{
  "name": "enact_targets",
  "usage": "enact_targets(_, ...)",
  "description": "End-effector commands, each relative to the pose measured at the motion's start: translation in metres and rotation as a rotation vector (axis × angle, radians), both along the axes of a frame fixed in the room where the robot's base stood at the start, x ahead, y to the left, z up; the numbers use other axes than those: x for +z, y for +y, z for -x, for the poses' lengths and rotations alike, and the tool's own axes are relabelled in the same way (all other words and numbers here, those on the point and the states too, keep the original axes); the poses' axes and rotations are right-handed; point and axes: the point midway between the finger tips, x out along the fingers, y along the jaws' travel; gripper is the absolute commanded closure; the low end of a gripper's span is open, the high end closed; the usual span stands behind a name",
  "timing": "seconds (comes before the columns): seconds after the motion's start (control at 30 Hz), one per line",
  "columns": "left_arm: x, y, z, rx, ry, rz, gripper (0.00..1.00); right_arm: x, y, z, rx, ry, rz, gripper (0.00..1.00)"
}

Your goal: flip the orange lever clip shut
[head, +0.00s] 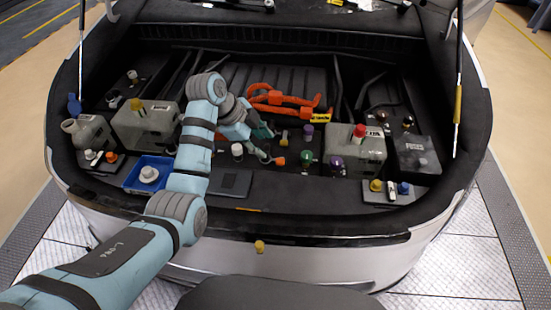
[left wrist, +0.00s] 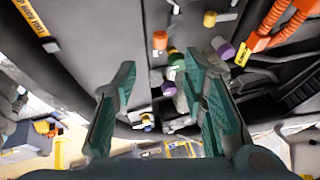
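A small orange piece (head: 279,160), which I take to be the lever clip, shows just right of my left gripper in the head view. It also shows in the left wrist view (left wrist: 160,40), above and between the fingertips. Whether it stands raised or flat I cannot tell. My left gripper (head: 269,146) is over the middle of the engine bay; its two teal fingers (left wrist: 165,75) are spread apart with nothing held between them. No contact with the orange piece is clear. My right gripper is not in view.
Green (head: 305,159), purple (head: 308,131) and yellow (head: 284,138) caps stand close by. Thick orange cables (head: 285,108) run behind. A grey tank with a red cap (head: 359,130) stands right. A blue tray (head: 132,178) is left of my arm. A yellow cap (head: 260,246) shows near the front edge.

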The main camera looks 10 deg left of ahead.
Motion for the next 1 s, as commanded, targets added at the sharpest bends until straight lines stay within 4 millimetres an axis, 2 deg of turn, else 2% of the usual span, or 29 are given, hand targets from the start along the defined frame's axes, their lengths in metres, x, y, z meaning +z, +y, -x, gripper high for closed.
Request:
enact_targets(0.1, -0.034, -0.013, -0.009, 0.0, 0.004, 0.001, 0.61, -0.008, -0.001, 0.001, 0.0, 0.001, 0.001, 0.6)
enact_targets(0.3, -0.079, -0.032, -0.023, 0.002, 0.002, -0.001, 0.61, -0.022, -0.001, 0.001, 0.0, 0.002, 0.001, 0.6)
enact_targets(0.43, -0.093, -0.038, -0.028, 0.003, 0.0, -0.001, 0.61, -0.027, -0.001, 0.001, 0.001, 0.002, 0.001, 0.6)
enact_targets(0.73, -0.095, -0.04, -0.029, 0.003, -0.002, -0.001, 0.61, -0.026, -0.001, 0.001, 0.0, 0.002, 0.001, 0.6)
enact_targets(0.77, -0.095, -0.04, -0.029, 0.003, -0.002, -0.001, 0.63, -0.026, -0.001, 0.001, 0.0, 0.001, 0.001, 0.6)
enact_targets(1.0, -0.095, -0.04, -0.029, 0.004, -0.002, -0.001, 1.0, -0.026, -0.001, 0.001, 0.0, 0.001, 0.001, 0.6)
